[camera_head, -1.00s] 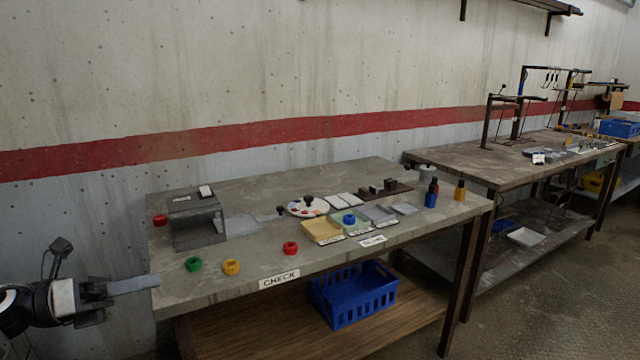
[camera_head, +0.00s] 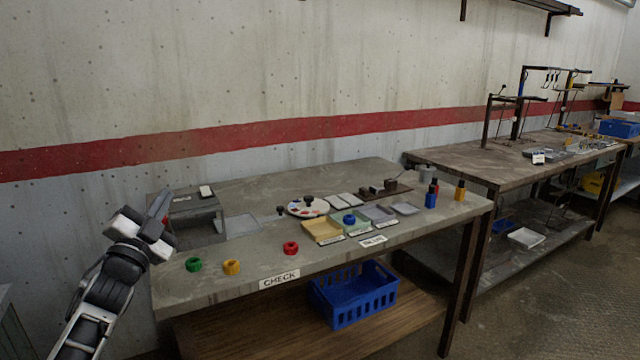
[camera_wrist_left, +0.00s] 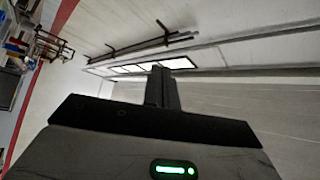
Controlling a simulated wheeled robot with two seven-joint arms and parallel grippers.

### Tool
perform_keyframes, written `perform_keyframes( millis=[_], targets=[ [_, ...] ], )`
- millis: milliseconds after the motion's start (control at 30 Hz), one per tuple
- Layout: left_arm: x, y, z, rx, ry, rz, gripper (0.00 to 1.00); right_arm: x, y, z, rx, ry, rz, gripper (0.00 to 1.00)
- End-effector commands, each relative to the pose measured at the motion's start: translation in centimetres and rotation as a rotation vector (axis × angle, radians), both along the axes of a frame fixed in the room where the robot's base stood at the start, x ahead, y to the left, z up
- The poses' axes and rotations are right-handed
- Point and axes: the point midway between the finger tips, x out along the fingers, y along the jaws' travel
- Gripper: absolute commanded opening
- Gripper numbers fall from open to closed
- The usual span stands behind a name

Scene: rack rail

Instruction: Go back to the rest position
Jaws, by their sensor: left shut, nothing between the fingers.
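My left gripper (camera_head: 158,207) is raised at the left end of the near table (camera_head: 215,290), in front of the grey box-like stand (camera_head: 205,225). Its fingers point up and are shut with nothing between them. In the left wrist view the shut fingers (camera_wrist_left: 161,88) show against the wall and ceiling. My right gripper is not in view.
Small trays (camera_head: 322,230) and bottles stand to the right. A blue crate (camera_head: 353,292) sits on the lower shelf. A second table (camera_head: 470,165) stands further right.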

Motion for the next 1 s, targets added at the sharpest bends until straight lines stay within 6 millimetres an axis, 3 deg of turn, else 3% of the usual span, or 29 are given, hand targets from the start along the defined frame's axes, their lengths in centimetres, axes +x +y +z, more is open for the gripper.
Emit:
perform_keyframes(
  millis=[133,333,400,567,767,900,1000],
  targets=[
    [1.5,3.2,-4.2,-0.314,0.241,0.071,0.0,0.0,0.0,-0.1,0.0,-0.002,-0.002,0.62],
    [1.6,4.8,-10.3,-0.67,0.535,0.143,0.0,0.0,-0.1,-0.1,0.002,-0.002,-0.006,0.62],
    [0.1,3.1,-13.4,-0.649,0.57,0.126,0.0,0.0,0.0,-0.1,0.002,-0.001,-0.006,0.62],
    [-3.6,0.0,-18.9,-0.642,0.656,0.098,0.0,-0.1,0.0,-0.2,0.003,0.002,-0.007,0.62],
    [-11.2,-5.0,-26.9,-0.66,0.803,0.053,0.0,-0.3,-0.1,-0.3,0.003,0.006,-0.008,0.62],
    [-19.4,-9.1,-32.1,-0.7,0.934,0.018,0.0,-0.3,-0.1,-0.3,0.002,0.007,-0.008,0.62],
    [-25.5,-11.7,-34.4,-0.742,1.021,0.0,0.0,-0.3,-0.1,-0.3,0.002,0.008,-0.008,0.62]
  ],
)
